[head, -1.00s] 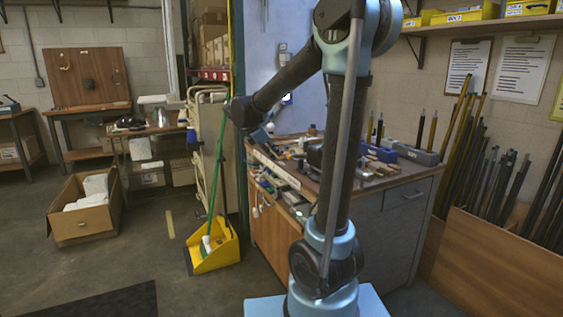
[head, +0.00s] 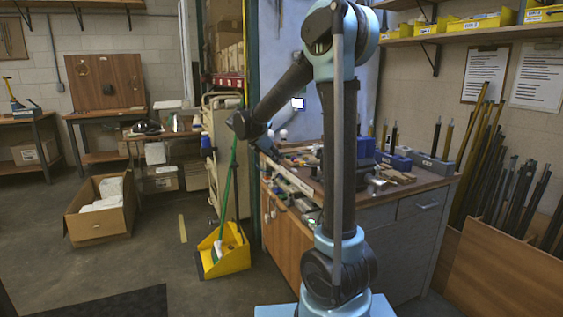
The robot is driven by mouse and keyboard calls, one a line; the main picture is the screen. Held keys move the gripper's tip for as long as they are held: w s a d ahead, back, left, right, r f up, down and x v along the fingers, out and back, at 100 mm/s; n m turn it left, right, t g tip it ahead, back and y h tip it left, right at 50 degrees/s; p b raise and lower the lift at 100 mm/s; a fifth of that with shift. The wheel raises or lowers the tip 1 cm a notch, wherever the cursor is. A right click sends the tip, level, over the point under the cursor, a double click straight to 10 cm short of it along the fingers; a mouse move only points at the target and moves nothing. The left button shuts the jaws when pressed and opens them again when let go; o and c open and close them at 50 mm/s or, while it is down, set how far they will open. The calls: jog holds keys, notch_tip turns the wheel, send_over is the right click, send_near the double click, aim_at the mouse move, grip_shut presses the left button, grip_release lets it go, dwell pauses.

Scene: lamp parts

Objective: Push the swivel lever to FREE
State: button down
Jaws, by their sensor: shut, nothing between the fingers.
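The swivel lever cannot be made out in the head view; no lever or FREE mark is legible. The workbench (head: 408,232), with a wooden top and grey drawers, stands behind my arm and carries many small parts. Beyond the elbow, a short bluish link points toward the bench. My gripper's fingers cannot be picked out there. My upright arm link hides part of the bench top.
Dark rods stand in a wooden bin (head: 497,268) at right.

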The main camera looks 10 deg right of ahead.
jog(key=w+d+f, duration=0.5)
jog(key=d, duration=0.3)
jog(key=shift+w+f, duration=0.15)
jog(key=shift+f, duration=0.2)
jog(key=shift+d, duration=0.25)
jog(key=shift+w, duration=0.15)
